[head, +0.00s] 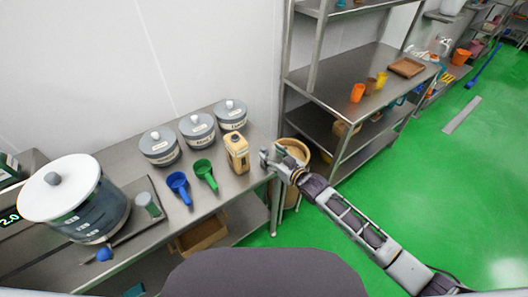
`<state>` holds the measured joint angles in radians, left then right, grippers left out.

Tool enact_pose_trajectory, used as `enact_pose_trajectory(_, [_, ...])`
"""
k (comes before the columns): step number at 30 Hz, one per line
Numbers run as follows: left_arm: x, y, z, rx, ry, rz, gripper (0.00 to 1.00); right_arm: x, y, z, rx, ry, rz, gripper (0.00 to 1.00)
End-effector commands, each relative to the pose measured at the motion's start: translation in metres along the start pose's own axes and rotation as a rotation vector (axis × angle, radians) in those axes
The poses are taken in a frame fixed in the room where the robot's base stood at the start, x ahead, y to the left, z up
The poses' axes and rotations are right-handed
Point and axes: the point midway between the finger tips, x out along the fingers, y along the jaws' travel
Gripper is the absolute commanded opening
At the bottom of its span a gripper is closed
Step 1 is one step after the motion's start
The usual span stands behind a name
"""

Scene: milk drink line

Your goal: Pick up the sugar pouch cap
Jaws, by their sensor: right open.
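A tan pouch-like container (238,155) with a label stands upright near the right end of the steel table. Its top bears a small cap-like piece, too small to make out clearly; I cannot tell for sure that it is the sugar pouch cap. My right gripper (268,157) is open and empty, just right of the container at the table's right edge, apart from it. My left gripper is out of view.
Lidded grey canisters (197,130) stand along the wall. A blue scoop (178,186) and a green scoop (205,173) lie in front. A large white-lidded pot (75,205) stands at left. A round tan bin (297,151) is behind my right gripper, beside a steel shelf (340,85).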

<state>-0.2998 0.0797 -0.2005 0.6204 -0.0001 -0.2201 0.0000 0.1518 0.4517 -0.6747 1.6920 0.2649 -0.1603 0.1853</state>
Motion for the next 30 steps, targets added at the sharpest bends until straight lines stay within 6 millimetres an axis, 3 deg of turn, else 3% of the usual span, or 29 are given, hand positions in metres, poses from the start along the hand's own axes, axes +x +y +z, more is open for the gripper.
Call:
enact_pose_trajectory(18, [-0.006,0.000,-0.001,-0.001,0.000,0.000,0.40,0.045,-0.003,-0.005,0.000,0.001,0.000,0.59])
enact_pose_trajectory(30, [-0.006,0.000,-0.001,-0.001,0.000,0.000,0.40,0.051,-0.003,-0.004,0.000,0.000,0.000,0.59])
